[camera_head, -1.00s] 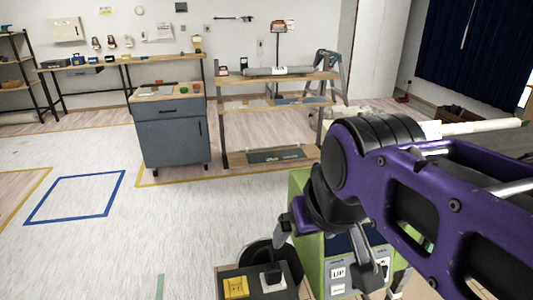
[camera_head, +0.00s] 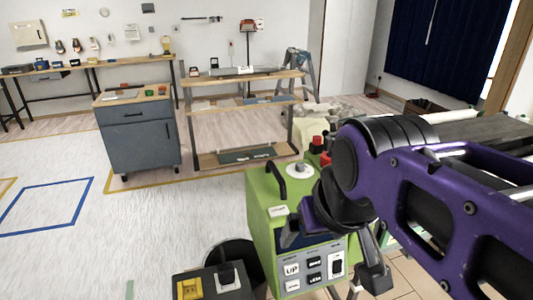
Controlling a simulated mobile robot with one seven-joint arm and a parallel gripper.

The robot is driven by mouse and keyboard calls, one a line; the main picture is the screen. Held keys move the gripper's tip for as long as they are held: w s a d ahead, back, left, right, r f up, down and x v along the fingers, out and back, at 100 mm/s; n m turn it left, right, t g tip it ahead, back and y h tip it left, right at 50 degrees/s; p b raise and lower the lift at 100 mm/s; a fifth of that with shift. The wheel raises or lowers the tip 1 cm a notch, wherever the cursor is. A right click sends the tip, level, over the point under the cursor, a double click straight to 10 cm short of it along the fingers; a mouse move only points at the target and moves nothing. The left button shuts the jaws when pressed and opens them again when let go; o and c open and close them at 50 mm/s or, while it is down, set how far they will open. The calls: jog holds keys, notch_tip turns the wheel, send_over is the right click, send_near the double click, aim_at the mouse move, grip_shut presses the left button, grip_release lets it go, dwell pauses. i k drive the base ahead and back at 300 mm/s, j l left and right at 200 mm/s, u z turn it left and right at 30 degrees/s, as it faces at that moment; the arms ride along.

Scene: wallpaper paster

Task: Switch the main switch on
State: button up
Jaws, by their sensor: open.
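The green machine box (camera_head: 263,205) stands in front of me at the lower middle. Its front panel carries white and black label buttons (camera_head: 292,269) and, to their right, a black switch on a white plate (camera_head: 337,265). This looks like the main switch; its on or off position is too small to tell. My gripper (camera_head: 334,254) is open and empty in front of the panel, one finger at the upper left and the other at the lower right. The fingers and wrist cover part of the panel. I cannot tell whether they touch it.
A black handle (camera_head: 276,179) and red knobs (camera_head: 318,144) sit on top of the box. A small box with a yellow button (camera_head: 189,289) and a lever switch (camera_head: 227,274) is at the lower left. A grey cabinet (camera_head: 142,140) stands behind. Floor on the left is clear.

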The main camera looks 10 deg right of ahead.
aim_at(338, 264)
jog(key=k+l+z, duration=0.1)
jog(key=l+z, duration=0.2)
jog(key=l, duration=0.35)
jog(key=k+j+z, duration=0.25)
jog(key=j, duration=0.15)
jog(key=k+j+z, duration=0.25)
jog(key=i+j, duration=0.1)
jog(key=j, duration=0.05)
